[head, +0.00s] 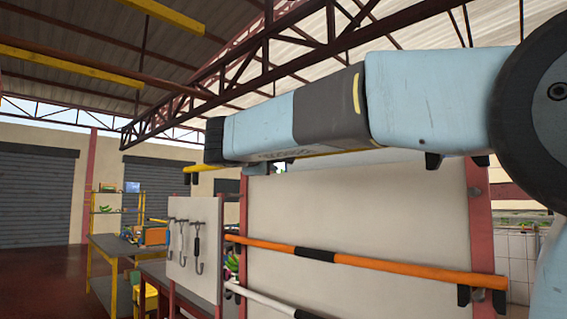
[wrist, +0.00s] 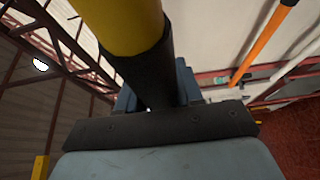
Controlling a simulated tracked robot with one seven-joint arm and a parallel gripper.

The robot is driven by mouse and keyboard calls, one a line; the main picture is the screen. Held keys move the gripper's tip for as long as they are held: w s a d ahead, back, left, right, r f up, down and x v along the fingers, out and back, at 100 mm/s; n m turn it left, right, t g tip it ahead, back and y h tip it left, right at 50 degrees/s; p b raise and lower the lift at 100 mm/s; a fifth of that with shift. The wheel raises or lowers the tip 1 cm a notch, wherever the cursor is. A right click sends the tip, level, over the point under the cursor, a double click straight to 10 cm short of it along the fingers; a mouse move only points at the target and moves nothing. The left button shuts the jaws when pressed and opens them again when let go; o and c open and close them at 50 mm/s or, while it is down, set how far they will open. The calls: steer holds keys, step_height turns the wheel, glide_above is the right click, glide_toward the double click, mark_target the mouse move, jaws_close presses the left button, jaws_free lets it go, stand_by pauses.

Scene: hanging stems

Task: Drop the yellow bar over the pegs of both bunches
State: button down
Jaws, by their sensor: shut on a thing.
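The yellow bar (head: 205,167) runs along the top of the pale panel in the head view, largely hidden behind my arm. Its left end shows near a dark bracket; I cannot tell if it rests on it. In the wrist view the yellow bar (wrist: 118,22) is large and close, with a black middle section. My gripper (wrist: 155,98) is shut around that black section. I cannot make out the two bunches' pegs in either view.
The panel (head: 370,205) also carries an orange bar (head: 400,265) and a white bar (head: 262,302) below. Left of it stand a tool board with hooks (head: 180,265), a dark workbench (head: 118,246) and a shelf (head: 103,228). Roof trusses (head: 290,60) cross overhead.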

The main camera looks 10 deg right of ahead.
steer(key=shift+s+a, duration=0.35)
steer(key=shift+a, duration=0.1)
steer(key=s+a, duration=0.6)
steer(key=a, duration=0.3)
steer(key=shift+s, duration=0.25)
stand_by(1.1)
stand_by(0.4)
